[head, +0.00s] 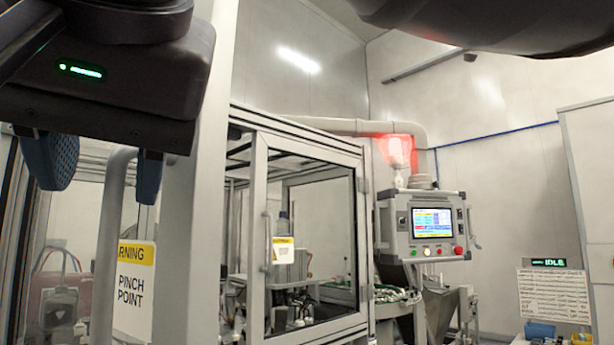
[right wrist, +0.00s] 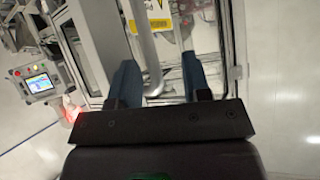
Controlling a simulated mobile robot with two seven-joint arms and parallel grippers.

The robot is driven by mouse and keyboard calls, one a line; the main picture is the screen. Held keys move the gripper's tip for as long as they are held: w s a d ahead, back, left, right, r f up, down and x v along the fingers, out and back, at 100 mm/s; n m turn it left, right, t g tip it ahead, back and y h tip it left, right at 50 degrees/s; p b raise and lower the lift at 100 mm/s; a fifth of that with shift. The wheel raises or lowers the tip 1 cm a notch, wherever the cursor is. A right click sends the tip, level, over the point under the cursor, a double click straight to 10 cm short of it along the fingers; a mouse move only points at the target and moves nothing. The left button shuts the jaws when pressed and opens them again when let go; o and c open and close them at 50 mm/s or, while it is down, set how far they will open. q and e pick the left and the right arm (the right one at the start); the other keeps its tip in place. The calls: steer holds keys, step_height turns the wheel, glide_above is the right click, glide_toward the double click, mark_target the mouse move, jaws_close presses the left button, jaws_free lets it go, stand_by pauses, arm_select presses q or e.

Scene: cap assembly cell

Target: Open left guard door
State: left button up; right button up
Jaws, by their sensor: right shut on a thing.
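The left guard door (head: 186,215) is close at the left of the head view, with a pale frame post and a yellow and white pinch point sign (head: 134,290). Its grey bar handle (head: 107,235) stands upright in front of the sign. My right gripper (head: 100,172) has its blue fingers on either side of the handle and is shut on it. The right wrist view also shows the handle (right wrist: 148,55) between the fingers (right wrist: 160,82). I cannot tell how far the door stands from its frame. My left gripper is not in view.
Another glazed guard door (head: 259,230) with its own handle and sign is in the middle. A control panel (head: 432,225) with a lit screen stands right of it, below a red-glowing lamp (head: 396,150). A pale cabinet or panel (head: 590,170) is at the far right.

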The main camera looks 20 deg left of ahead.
steer(key=shift+s+d+r, duration=0.1)
steer(key=shift+s+d, duration=0.1)
steer(key=shift+s, duration=0.65)
steer(key=shift+s+d+r, duration=0.1)
steer(key=shift+s+d, duration=0.1)
steer(key=shift+s, duration=0.6)
steer(key=shift+s+d+r, duration=0.1)
steer(key=shift+s+d, duration=0.1)
steer(key=shift+s, duration=0.65)
steer(key=shift+f+p, duration=0.1)
steer(key=shift+p, duration=0.2)
